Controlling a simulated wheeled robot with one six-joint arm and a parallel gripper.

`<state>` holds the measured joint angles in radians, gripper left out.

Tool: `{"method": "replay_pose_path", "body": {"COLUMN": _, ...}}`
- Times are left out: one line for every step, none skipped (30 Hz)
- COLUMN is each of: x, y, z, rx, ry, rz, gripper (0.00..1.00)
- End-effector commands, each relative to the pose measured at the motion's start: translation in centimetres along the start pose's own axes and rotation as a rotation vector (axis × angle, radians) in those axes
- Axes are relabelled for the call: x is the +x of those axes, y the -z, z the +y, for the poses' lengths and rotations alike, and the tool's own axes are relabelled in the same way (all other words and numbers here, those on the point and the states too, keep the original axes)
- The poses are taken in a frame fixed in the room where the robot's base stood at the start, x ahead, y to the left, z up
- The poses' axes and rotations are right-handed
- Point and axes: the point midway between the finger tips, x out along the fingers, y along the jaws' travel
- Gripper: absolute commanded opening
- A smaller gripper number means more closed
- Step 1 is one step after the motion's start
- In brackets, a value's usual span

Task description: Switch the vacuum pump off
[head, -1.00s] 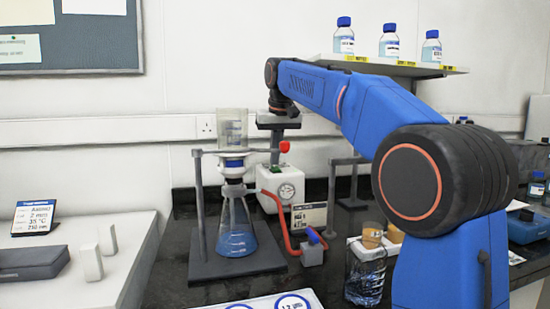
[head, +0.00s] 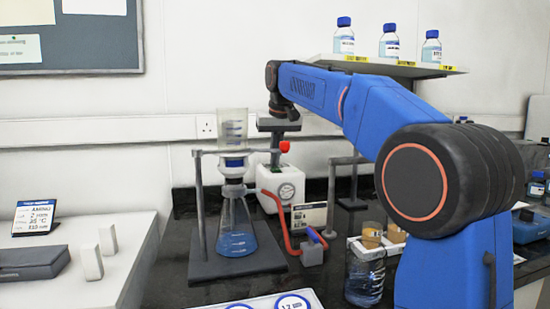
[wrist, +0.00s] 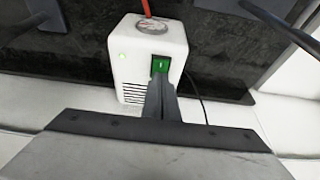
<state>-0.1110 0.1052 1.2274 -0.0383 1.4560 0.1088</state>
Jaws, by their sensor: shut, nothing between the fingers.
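The vacuum pump (head: 288,190) is a white box with a round gauge, standing at the back of the dark bench behind the flask. In the head view my gripper (head: 275,160) points down over the pump, and the switch is hidden.
A filter flask (head: 236,235) with a funnel stands on a dark stand in front of the pump. A red hose (head: 283,228) runs from the pump to a small valve (head: 313,250). A sign (head: 308,217) stands beside it. A bottle shelf (head: 400,66) hangs behind my arm.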

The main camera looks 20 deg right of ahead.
Motion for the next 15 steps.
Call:
{"method": "replay_pose_path", "body": {"x": 0.57, "y": -0.52, "z": -0.02, "rx": -0.001, "ry": -0.001, "rz": -0.018, "gripper": 0.00}}
{"method": "replay_pose_path", "body": {"x": 0.57, "y": -0.65, "z": -0.02, "rx": -0.001, "ry": -0.001, "rz": -0.019, "gripper": 0.00}}
{"method": "replay_pose_path", "body": {"x": 0.56, "y": -0.82, "z": -0.03, "rx": -0.001, "ry": -0.001, "rz": -0.020, "gripper": 0.00}}
{"method": "replay_pose_path", "body": {"x": 0.56, "y": -0.95, "z": -0.03, "rx": -0.001, "ry": -0.001, "rz": -0.021, "gripper": 0.00}}
{"method": "replay_pose_path", "body": {"x": 0.54, "y": -1.07, "z": -0.03, "rx": -0.001, "ry": -0.001, "rz": -0.021, "gripper": 0.00}}
{"method": "replay_pose_path", "body": {"x": 0.50, "y": -1.22, "z": -0.03, "rx": -0.001, "ry": -0.001, "rz": -0.022, "gripper": 0.00}}
{"method": "replay_pose_path", "body": {"x": 0.47, "y": -1.31, "z": -0.03, "rx": -0.001, "ry": -0.001, "rz": -0.022, "gripper": 0.00}}
{"method": "replay_pose_path", "body": {"x": 0.44, "y": -1.38, "z": -0.03, "rx": -0.001, "ry": -0.001, "rz": -0.022, "gripper": 0.00}}
{"method": "replay_pose_path", "body": {"x": 0.41, "y": -1.44, "z": -0.03, "rx": -0.001, "ry": -0.001, "rz": -0.022, "gripper": 0.00}}
{"method": "replay_pose_path", "body": {"x": 0.41, "y": -1.46, "z": -0.03, "rx": -0.001, "ry": -0.001, "rz": -0.022, "gripper": 0.00}}
{"method": "replay_pose_path", "body": {"x": 0.41, "y": -1.47, "z": -0.03, "rx": -0.001, "ry": -0.001, "rz": -0.022, "gripper": 0.00}}
{"method": "replay_pose_path", "body": {"x": 0.41, "y": -1.47, "z": -0.03, "rx": -0.001, "ry": -0.001, "rz": -0.022, "gripper": 0.00}}
{"method": "replay_pose_path", "body": {"x": 0.42, "y": -1.47, "z": -0.03, "rx": -0.001, "ry": -0.001, "rz": -0.022, "gripper": 0.00}}
{"method": "replay_pose_path", "body": {"x": 0.42, "y": -1.47, "z": -0.04, "rx": -0.001, "ry": -0.001, "rz": -0.022, "gripper": 0.00}}
{"method": "replay_pose_path", "body": {"x": 0.43, "y": -1.47, "z": -0.04, "rx": -0.001, "ry": -0.001, "rz": -0.022, "gripper": 0.00}}
